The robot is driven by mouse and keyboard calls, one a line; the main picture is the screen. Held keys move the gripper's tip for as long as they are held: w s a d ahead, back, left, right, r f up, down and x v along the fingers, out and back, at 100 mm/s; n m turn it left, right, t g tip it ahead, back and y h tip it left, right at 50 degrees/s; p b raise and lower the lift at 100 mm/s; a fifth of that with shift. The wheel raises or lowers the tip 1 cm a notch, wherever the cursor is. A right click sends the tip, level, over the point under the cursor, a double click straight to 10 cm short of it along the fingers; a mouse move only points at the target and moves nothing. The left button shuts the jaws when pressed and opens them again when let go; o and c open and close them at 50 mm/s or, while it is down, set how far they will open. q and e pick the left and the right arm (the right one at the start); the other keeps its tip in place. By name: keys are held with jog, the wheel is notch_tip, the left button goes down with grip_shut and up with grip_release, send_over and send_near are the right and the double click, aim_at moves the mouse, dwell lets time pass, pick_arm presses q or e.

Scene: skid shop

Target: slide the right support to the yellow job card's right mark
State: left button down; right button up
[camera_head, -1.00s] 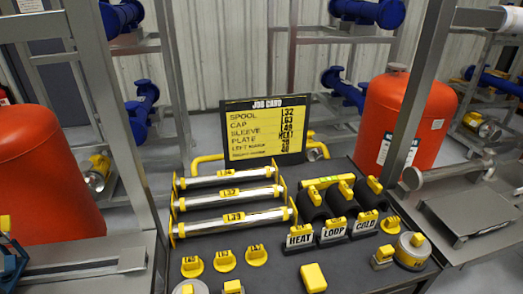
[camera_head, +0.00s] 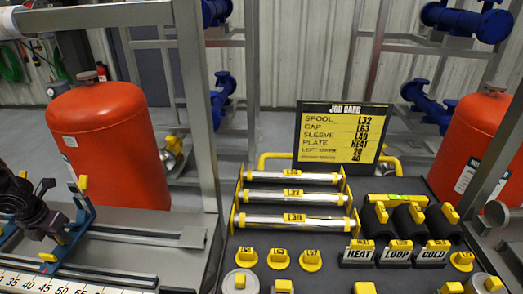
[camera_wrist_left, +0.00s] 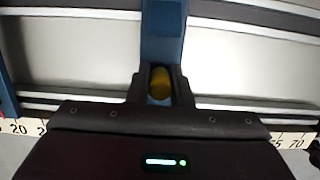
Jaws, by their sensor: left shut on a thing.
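The yellow job card (camera_head: 340,135) stands behind the dark table; its lower lines show 20 and 40, with small blurred labels. The right support is a blue bracket (camera_head: 78,226) with yellow knobs, across the rails of the left bench. My left gripper (camera_head: 50,228) is over this support. In the left wrist view the gripper (camera_wrist_left: 160,88) is shut on the blue support (camera_wrist_left: 163,35), with a yellow part between its fingers. The number scale (camera_head: 60,286) runs along the bench front. The gripper hides the scale below the support in the wrist view. My right gripper is not in view.
Another blue part (camera_wrist_left: 6,95) stands at the left edge of the wrist view, near the 20. The rails (camera_head: 130,240) right of the held support look clear. A red tank (camera_head: 130,135) and a grey frame post (camera_head: 195,110) stand behind the bench.

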pick_arm(q)
jog(key=shift+a, duration=0.1)
jog(key=shift+w+a, duration=0.15)
jog(key=shift+a, duration=1.35)
jog(key=c, duration=1.3)
grip_release()
jog(key=shift+r, duration=0.1)
notch_tip(320, 180, up, 7)
jog(key=p, duration=0.6)
jog(key=shift+d, duration=0.1)
